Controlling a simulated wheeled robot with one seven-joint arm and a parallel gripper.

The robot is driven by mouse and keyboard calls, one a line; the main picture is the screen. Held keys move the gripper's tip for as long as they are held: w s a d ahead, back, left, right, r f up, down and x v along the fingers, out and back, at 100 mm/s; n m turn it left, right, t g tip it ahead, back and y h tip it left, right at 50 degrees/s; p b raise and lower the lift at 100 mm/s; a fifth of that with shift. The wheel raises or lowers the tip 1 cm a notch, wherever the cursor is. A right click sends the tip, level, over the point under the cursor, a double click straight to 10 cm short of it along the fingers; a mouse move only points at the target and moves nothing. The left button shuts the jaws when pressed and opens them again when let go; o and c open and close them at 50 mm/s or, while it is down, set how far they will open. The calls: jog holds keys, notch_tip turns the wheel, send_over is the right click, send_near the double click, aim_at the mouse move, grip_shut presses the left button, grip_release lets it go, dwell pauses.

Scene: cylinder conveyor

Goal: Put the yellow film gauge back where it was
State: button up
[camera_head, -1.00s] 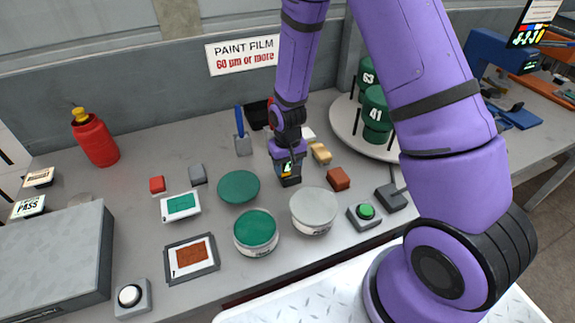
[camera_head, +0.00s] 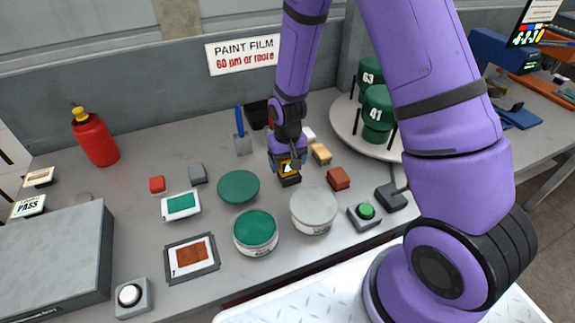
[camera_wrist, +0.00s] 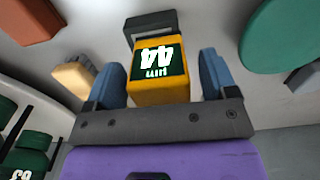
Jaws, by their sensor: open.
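The yellow film gauge (camera_wrist: 160,91) has a dark display reading 44 and appears upside down in the wrist view. It stands at a dark grey holder (camera_wrist: 150,24); I cannot tell whether it is seated in it. In the head view the gauge (camera_head: 288,169) is on the bench, partly hidden by my gripper (camera_head: 288,158). In the wrist view my gripper (camera_wrist: 162,85) is open, with one blue finger on each side of the gauge and a gap visible on both sides.
A tan block (camera_head: 321,154) and a red-brown block (camera_head: 338,178) lie close on the right. A green disc (camera_head: 238,187), a grey-lidded can (camera_head: 314,210) and a green-topped can (camera_head: 255,232) stand nearby. The turntable (camera_head: 345,118) holds green cylinders behind.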

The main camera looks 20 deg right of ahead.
notch_tip(320, 180, up, 11)
jog(key=s+d+r+t, duration=0.15)
jog(key=s+r, duration=0.35)
jog(key=r, duration=0.5)
jog(key=s+d+r+t, duration=0.1)
jog(key=s+d+r, duration=0.25)
jog(key=r, duration=0.55)
jog(key=s+d+r+t, duration=0.1)
jog(key=s+r, duration=0.3)
jog(key=s, duration=0.4)
jog(key=s+d+r+t, duration=0.1)
jog(key=s+r, duration=0.3)
jog(key=s, duration=0.4)
jog(key=shift+r+t, duration=0.2)
jog(key=shift+t, duration=0.15)
